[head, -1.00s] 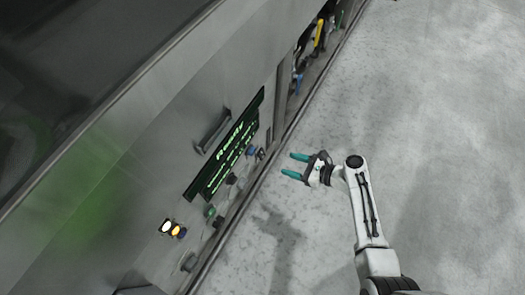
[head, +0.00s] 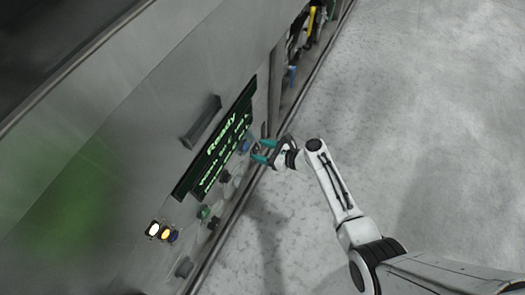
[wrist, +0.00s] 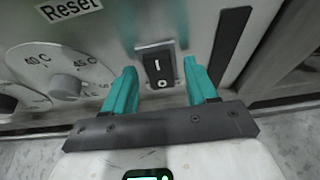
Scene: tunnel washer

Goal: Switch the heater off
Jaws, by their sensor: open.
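A black rocker switch (wrist: 158,68) marked I and O sits in a grey frame on the washer's panel in the wrist view; no heater label shows on it. My gripper (head: 264,150) is open and empty, close to the right end of the control panel in the head view. In the wrist view its two teal fingers (wrist: 160,72) point at the panel, one on each side of the switch. I cannot tell whether they touch the panel. Which side of the switch is pressed in is not clear.
A temperature dial (wrist: 66,87) marked 40 C and 45 C is left of the switch, under a Reset label (wrist: 68,8). A dark vertical handle (wrist: 230,45) is at right. The green display (head: 218,143) reads Ready. Lit buttons (head: 160,231) are lower left. The floor (head: 420,130) is clear.

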